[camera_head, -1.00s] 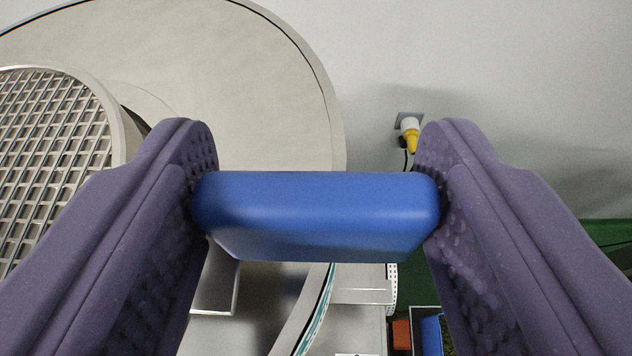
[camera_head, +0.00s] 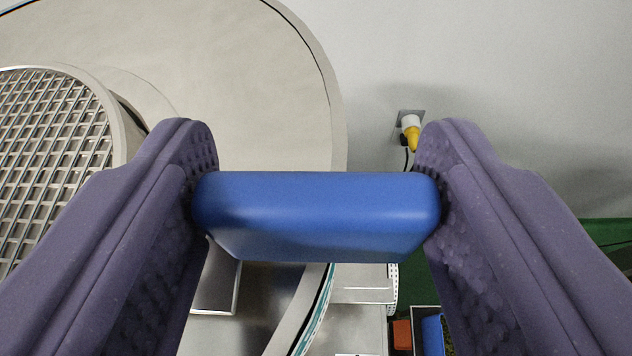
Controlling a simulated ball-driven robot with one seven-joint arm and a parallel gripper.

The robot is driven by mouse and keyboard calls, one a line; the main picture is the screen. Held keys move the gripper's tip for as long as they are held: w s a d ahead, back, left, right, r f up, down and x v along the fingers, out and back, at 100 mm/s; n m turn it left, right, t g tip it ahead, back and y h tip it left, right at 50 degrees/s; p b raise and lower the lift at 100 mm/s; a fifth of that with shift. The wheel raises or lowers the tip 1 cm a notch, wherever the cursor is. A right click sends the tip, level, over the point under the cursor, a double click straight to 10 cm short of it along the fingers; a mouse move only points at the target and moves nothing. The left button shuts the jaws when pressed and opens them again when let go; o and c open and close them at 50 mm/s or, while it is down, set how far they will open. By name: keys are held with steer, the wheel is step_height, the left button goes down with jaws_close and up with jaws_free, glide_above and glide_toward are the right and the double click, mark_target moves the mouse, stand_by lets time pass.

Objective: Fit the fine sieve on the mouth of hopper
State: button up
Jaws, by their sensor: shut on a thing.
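My gripper (camera_head: 316,210) is shut on a blue block-like piece (camera_head: 316,215), which is held crosswise between its two purple, studded fingers. Whether this piece is a grip joined to a sieve cannot be seen. At the left is a round metal mesh (camera_head: 50,140) in a pale rim, cut off by the picture edge and partly covered by the left finger; it looks like a sieve. Behind it is a large, pale, round surface with a raised rim (camera_head: 322,70). I cannot tell whether this is the hopper; no open mouth shows clearly.
A grey wall (camera_head: 500,60) fills the upper right, with a yellow and white plug (camera_head: 410,130) and its cable. Below are a metal surface (camera_head: 360,325), a small orange item (camera_head: 402,334), a blue item (camera_head: 432,335) in a bin, and a green surface (camera_head: 605,232).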

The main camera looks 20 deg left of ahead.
steer(key=shift+f+b, duration=1)
steer(key=shift+f, duration=0.1)
steer(key=o, duration=1.3)
steer(key=b+v, duration=0.1)
steer(key=v, duration=0.7)
steer(key=shift+w, duration=0.1)
steer(key=shift+b, duration=0.3)
